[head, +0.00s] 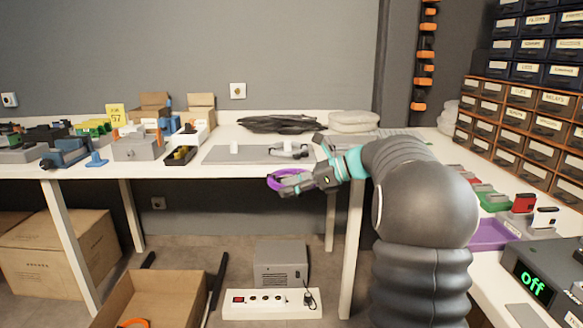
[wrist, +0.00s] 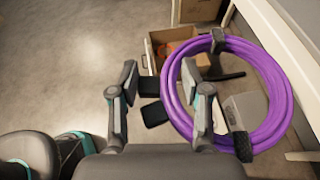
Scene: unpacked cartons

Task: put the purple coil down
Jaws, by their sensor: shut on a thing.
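The purple coil (head: 273,181) is in my gripper (head: 300,184), held in the air just in front of the white workbench's front edge. In the wrist view the coil (wrist: 272,80) is a large ring with dark ties, on the right side. Its near left strand passes between the fingers of my gripper (wrist: 158,86), against the right finger, and the ring loops around that finger. Open floor and a carton show below it. Part of the coil is hidden by my gripper in the head view.
An open carton (head: 178,290) with an orange coil (head: 133,323) stands on the floor, lower left. A power strip (head: 272,304) and grey box (head: 280,262) are under the workbench (head: 230,132). A grey mat (head: 225,155) has bare space. A purple tray (head: 490,234) is right.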

